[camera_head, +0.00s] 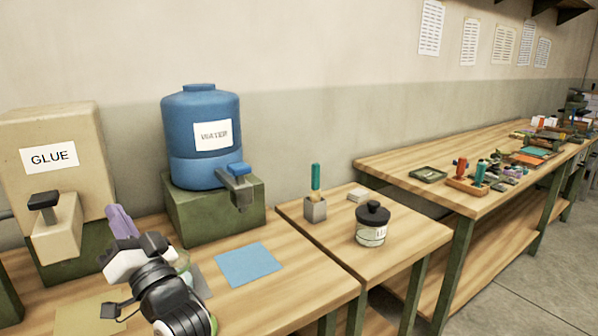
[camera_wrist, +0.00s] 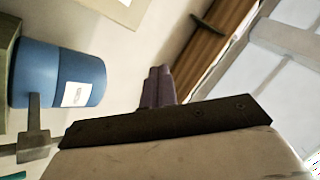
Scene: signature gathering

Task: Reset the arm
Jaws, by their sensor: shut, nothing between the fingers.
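My arm rises at the lower left of the head view. My gripper (camera_head: 120,222) has purple fingers pointing up, in front of the table between the glue dispenser and the water dispenser. In the wrist view the purple fingers of my gripper (camera_wrist: 158,88) are together, with nothing held between them. The wrist view is turned on its side and shows the wall and ceiling. My arm hides part of the near table and most of a pale greenish thing beside it, which I cannot identify.
A tan box labelled GLUE (camera_head: 52,160) stands left. A blue WATER dispenser (camera_head: 200,150), also in the wrist view (camera_wrist: 62,75), stands behind my arm. A blue sheet (camera_head: 247,264) lies on the table. A lidded jar (camera_head: 371,234) and a brush holder (camera_head: 315,209) stand right.

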